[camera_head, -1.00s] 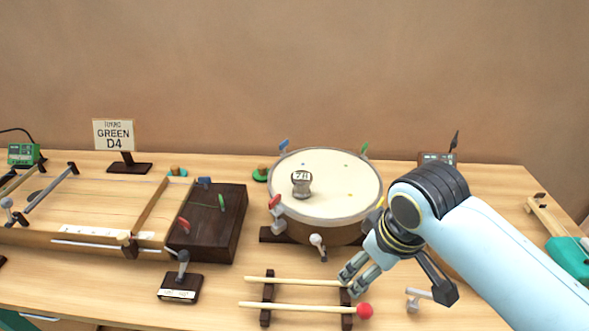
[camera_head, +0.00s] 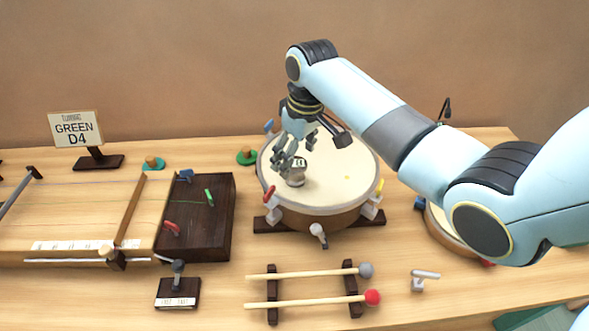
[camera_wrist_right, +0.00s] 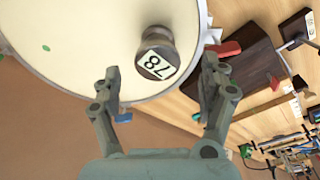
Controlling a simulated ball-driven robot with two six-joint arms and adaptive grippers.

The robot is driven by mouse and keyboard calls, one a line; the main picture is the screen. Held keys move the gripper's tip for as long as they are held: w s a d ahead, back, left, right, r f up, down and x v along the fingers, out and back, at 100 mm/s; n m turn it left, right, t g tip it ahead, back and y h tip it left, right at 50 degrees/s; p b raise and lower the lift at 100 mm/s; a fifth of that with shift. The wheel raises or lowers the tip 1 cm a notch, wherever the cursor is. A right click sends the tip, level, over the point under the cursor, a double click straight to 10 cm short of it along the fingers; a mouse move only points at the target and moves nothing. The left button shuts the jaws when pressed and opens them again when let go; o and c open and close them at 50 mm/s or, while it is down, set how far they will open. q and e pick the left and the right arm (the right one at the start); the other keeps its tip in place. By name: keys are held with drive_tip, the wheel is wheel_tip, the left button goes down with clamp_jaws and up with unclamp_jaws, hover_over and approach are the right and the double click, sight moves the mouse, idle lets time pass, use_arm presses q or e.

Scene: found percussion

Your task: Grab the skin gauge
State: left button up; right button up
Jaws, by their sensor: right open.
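The skin gauge (camera_head: 296,177) is a small grey-brown waisted knob with a number label. It stands on the pale skin of the round drum (camera_head: 335,185). In the right wrist view the gauge (camera_wrist_right: 151,43) shows "78" on its label, ahead of and between the fingertips. My right gripper (camera_head: 287,162) is over the drum skin close to the gauge and partly covers it in the head view. Its fingers are spread in the wrist view (camera_wrist_right: 160,80), with visible gaps on both sides of the gauge. My left gripper is not in view.
Coloured tuning keys, such as the red one (camera_head: 268,193), stand around the drum rim. Two mallets (camera_head: 310,303) lie on a rack in front. A stringed board (camera_head: 80,215) and "GREEN D4" sign (camera_head: 76,129) are at left. My right arm hides part of the right side.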

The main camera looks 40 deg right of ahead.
sight(297, 164)
drive_tip(key=shift+w+f, duration=0.1)
drive_tip(key=shift+f, duration=0.3)
wheel_tip(297, 164, down, 4)
drive_tip(key=shift+d+r+p, duration=0.1)
drive_tip(key=shift+r+p, duration=0.05)
drive_tip(key=shift+p, duration=0.15)
drive_tip(key=shift+w+f, duration=0.2)
drive_tip(key=shift+f, duration=0.3)
drive_tip(key=c, duration=0.7)
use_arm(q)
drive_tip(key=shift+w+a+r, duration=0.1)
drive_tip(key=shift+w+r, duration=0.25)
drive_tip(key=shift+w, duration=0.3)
use_arm(e)
drive_tip(key=shift+r, duration=0.1)
clamp_jaws()
